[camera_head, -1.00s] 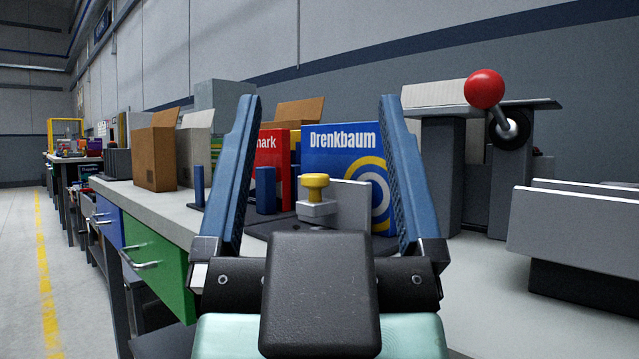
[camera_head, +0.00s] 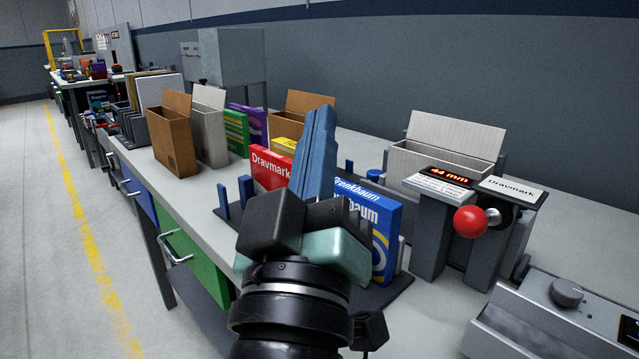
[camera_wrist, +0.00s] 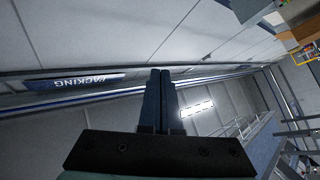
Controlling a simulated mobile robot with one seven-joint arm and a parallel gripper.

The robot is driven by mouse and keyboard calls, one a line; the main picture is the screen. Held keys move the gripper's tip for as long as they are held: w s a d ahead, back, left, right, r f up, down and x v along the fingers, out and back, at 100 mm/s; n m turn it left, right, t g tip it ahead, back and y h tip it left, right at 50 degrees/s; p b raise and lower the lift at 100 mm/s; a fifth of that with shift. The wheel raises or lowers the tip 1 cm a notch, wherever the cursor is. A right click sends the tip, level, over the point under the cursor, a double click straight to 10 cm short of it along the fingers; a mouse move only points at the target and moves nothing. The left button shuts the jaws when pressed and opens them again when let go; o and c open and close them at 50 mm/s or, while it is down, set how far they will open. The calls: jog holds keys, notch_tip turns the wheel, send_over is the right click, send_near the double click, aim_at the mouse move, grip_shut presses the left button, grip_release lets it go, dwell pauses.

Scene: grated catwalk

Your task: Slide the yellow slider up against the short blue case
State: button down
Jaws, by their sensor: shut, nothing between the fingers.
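A blue case (camera_head: 384,222) lettered Drenkbaum stands upright on a dark base (camera_head: 392,292) on the bench; I cannot tell whether it is the short one. The yellow slider is not visible now; my gripper and wrist cover the area in front of the cases. My gripper (camera_head: 322,112) points upward in the head view, in front of the red case (camera_head: 268,170) and the blue case.
Blue posts (camera_head: 223,201) stand left of my gripper. Open cartons (camera_head: 172,140) stand farther back left. A grey device with a red ball lever (camera_head: 470,221) and a 44 mm display stands right, with a grey knobbed box (camera_head: 567,292) nearer.

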jog(key=w+a+f+n+g+h+p, duration=0.1)
jog(key=w+a+f+n+g+p, duration=0.15)
jog(key=f+n+g+p, duration=0.35)
jog(key=s+a+f+n+g+h+p, duration=0.25)
jog(key=s+f+n+p, duration=0.65)
jog(key=n+p, duration=1.1)
jog(key=shift+n+y, duration=0.25)
jog(key=shift+n, duration=0.45)
jog(key=b+x, duration=0.1)
jog(key=x, duration=1.1)
jog(key=shift+w+d, duration=0.2)
jog(key=shift+w, duration=0.15)
